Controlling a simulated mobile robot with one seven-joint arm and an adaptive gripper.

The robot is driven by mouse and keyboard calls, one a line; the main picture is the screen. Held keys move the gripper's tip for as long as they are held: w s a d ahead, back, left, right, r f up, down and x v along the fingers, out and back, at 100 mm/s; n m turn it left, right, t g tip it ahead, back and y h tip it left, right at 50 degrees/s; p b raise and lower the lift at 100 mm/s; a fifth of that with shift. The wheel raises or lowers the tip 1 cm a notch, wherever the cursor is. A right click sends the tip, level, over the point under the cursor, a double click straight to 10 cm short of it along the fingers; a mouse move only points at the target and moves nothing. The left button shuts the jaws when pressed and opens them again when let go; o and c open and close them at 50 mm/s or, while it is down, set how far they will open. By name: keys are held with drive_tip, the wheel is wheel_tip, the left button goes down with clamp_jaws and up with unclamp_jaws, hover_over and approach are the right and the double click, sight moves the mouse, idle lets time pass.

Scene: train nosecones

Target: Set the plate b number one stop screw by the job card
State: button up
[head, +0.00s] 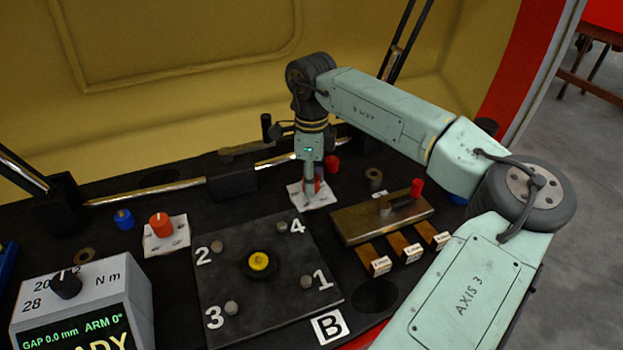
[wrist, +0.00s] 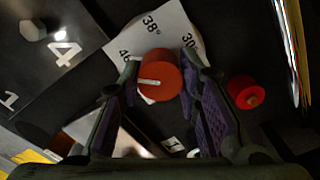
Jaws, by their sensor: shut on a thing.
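Plate B (head: 218,315) lies flat on the dark bench, with stop screws numbered 1 to 4 around a yellow-topped centre. The number one stop screw (head: 307,282) is a grey hex head at the plate's right side. My gripper (head: 311,188) is away from it, beyond the plate's far right corner. It is shut on a red knob with a white pointer line (wrist: 160,78). That knob stands on a white card (wrist: 170,30) marked 38° and 30, with another number partly hidden. The number four screw (wrist: 33,30) shows at upper left in the wrist view. I cannot identify a job card.
A grey box (head: 100,285) at left reads GAP 0.0 mm, ARM 0°. An orange-red knob (head: 160,225) on a card and a blue knob (head: 123,219) stand behind it. Another red knob (wrist: 247,92) is beside my gripper.

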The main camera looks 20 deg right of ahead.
drive_tip(key=shift+n, duration=0.5)
drive_tip(key=o, duration=1.1)
drive_tip(key=shift+o, duration=0.2)
wheel_tip(320, 180, up, 12)
idle(0.3)
